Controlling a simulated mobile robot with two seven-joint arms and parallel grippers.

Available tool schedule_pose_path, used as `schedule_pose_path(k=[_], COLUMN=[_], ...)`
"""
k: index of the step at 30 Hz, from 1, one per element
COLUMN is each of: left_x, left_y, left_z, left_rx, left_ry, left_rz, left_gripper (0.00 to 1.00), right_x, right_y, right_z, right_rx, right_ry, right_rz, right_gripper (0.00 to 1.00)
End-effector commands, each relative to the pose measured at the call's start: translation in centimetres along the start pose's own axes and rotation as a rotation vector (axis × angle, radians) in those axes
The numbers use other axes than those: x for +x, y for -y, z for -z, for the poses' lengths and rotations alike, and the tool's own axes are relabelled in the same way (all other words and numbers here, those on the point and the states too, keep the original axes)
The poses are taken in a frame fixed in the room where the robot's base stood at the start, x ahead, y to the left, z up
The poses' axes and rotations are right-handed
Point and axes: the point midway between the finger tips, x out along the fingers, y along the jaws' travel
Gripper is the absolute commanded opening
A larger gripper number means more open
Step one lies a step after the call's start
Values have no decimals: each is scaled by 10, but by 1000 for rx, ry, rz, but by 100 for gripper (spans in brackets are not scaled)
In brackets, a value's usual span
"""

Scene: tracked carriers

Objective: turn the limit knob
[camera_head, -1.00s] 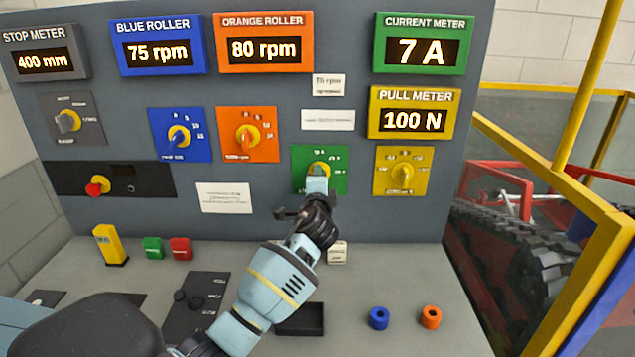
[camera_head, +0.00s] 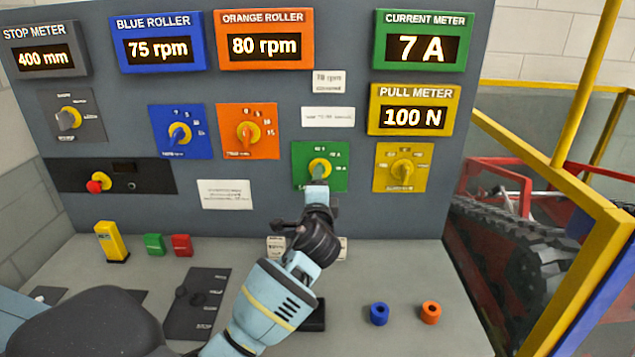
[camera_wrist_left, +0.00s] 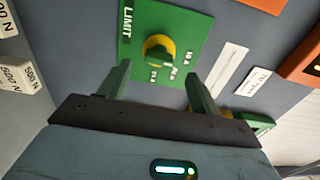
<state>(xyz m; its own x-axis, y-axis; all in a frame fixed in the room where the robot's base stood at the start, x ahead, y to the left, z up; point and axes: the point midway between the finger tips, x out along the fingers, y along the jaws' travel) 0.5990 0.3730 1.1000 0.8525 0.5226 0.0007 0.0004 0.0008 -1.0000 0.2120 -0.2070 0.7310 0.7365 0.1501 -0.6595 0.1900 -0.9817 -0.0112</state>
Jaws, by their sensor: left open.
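The limit knob (camera_head: 319,170) has a green handle on a yellow disc and sits on a green plate (camera_head: 338,182) on the upright panel. In the left wrist view the plate (camera_wrist_left: 195,22) reads LIMIT, and the knob (camera_wrist_left: 156,55) shows just beyond the fingertips. My left gripper (camera_head: 317,188) is in front of the plate's lower edge, a little below the knob. Its two fingers (camera_wrist_left: 158,76) are apart with nothing between them, and the knob looks clear of them. The handle's exact setting is too small to read. My right gripper is not in view.
A yellow knob plate (camera_head: 402,168) is close on the right, an orange one (camera_head: 248,131) to the upper left. A red stop button (camera_head: 98,182) is at far left. A yellow rail (camera_head: 560,185) stands right.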

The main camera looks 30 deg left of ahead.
Motion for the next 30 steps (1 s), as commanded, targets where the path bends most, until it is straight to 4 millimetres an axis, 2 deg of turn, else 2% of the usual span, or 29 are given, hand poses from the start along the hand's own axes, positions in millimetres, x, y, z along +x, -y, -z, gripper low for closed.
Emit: schedule_pose_path(k=[3, 9, 30], left_x=[-14, -24, -24], left_y=[-1, 0, 0], left_z=[1, 0, 0], left_rx=[-2, -1, -1], left_ry=[-2, -1, -1], left_rz=[0, -1, -1], left_gripper=[64, 64, 64], right_x=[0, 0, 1], right_y=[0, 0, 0], right_z=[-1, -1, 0], right_rx=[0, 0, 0], right_ry=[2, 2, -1], right_rz=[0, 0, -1], right_gripper=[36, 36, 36])
